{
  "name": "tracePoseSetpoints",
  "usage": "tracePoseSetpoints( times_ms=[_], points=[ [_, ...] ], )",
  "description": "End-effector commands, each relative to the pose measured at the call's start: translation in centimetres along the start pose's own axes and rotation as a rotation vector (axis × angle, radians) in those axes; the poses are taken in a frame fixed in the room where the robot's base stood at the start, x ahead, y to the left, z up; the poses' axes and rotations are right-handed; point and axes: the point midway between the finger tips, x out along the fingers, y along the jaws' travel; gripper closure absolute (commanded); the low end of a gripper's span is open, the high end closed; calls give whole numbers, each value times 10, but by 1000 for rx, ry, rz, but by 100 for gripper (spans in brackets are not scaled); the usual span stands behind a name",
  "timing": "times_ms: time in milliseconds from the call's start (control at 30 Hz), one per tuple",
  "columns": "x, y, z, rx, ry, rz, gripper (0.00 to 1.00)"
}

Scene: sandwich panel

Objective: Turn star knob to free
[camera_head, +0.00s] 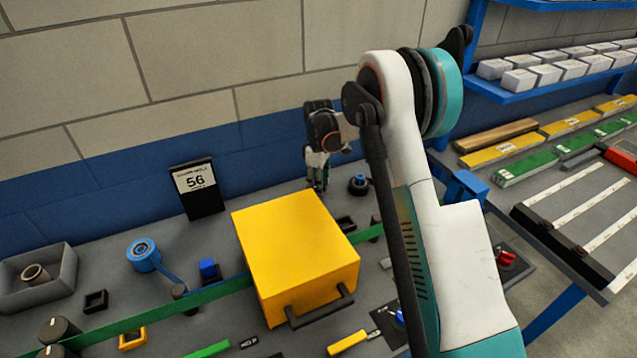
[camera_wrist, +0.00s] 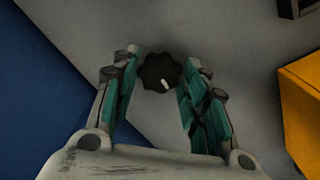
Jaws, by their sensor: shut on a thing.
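The star knob (camera_wrist: 159,70) is dark, with a lobed rim and a short white mark pointing down and slightly right in the wrist view. My gripper (camera_wrist: 162,76) has its teal-padded fingers on both sides of the knob and is shut on it. In the head view my gripper (camera_head: 318,182) points down at the back of the grey panel, behind the yellow box. The knob between the fingers cannot be made out there. No label for the free position is readable.
The large yellow box (camera_head: 293,248) stands close in front of my gripper. A dark round knob (camera_head: 358,184) stands just right of it. A black display reading 56 (camera_head: 196,182) stands at left. The blue wall (camera_wrist: 40,90) is close behind.

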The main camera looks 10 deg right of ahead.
Motion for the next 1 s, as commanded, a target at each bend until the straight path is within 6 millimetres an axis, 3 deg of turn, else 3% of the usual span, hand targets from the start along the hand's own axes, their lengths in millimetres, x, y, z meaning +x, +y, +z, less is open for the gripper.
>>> tracePoseSetpoints(
  times_ms=[433, 467, 533, 1000],
  points=[
    [0, 0, 0, -11, 0, 1, 83],
    [0, 0, 0, -11, 0, 1, 57],
    [0, 0, 0, -11, 0, 1, 42],
    [-8, 0, 0, -10, 0, 0, 40]
  ],
)
